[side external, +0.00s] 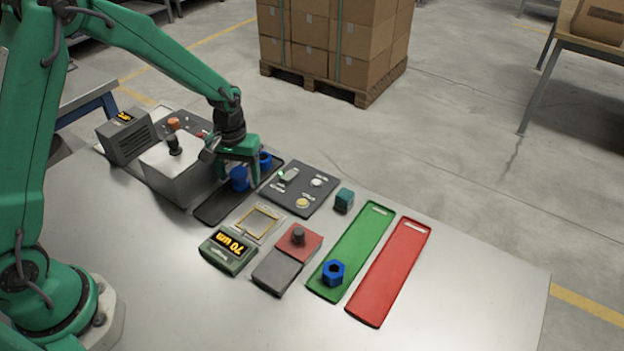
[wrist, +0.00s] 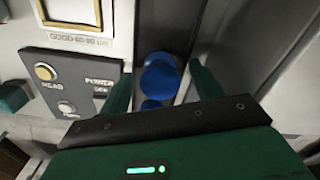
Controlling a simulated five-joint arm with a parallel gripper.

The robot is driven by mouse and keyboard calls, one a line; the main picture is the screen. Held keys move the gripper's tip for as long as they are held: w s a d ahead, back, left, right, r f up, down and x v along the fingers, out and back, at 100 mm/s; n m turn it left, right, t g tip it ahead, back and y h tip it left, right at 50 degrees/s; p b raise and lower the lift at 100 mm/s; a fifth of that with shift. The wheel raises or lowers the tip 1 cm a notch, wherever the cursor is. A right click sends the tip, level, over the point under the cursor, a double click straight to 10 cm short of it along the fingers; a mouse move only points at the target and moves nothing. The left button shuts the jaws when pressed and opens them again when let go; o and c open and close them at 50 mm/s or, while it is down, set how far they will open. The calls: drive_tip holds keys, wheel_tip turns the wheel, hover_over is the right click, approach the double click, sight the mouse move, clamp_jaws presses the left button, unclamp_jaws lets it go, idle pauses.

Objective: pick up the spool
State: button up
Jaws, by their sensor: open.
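Two blue round parts stand on the black tray; the nearer one (side external: 239,179) and the farther one (side external: 265,159) are both partly hidden by my gripper. I cannot tell for sure which is the spool. My gripper (side external: 240,172) is open, pointing down over the black tray (side external: 213,210), with its fingers around or beside the nearer part. In the wrist view, one blue part (wrist: 160,76) shows between the fingertips of my gripper (wrist: 163,86), with more blue (wrist: 150,105) closer to the palm. Contact with the fingers is not clear.
A grey box (side external: 178,175) stands close left of my gripper. A dark button panel (side external: 301,190) lies to its right. A blue hex nut (side external: 333,272) is on the green tray (side external: 357,243); the red tray (side external: 390,272) is beside it. The table's front right is clear.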

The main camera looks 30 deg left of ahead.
sight(239, 173)
drive_tip(key=c, duration=1.1)
drive_tip(key=shift+c, duration=0.2)
drive_tip(key=shift+r, duration=0.15)
drive_tip(key=shift+r, duration=0.55)
drive_tip(key=r, duration=0.3)
drive_tip(key=shift+s+d+r, duration=0.1)
drive_tip(key=shift+d, duration=0.2)
drive_tip(key=s+d+r, duration=0.6)
drive_tip(key=d, duration=0.3)
drive_tip(key=shift+d+r, duration=0.15)
drive_tip(key=shift+r, duration=0.05)
drive_tip(key=shift+s+d+f, duration=0.1)
drive_tip(key=shift+d+f, duration=0.1)
drive_tip(key=shift+f, duration=0.55)
drive_tip(key=shift+s+d+f, duration=0.1)
drive_tip(key=shift+d+f, duration=0.05)
drive_tip(key=shift+f, duration=0.55)
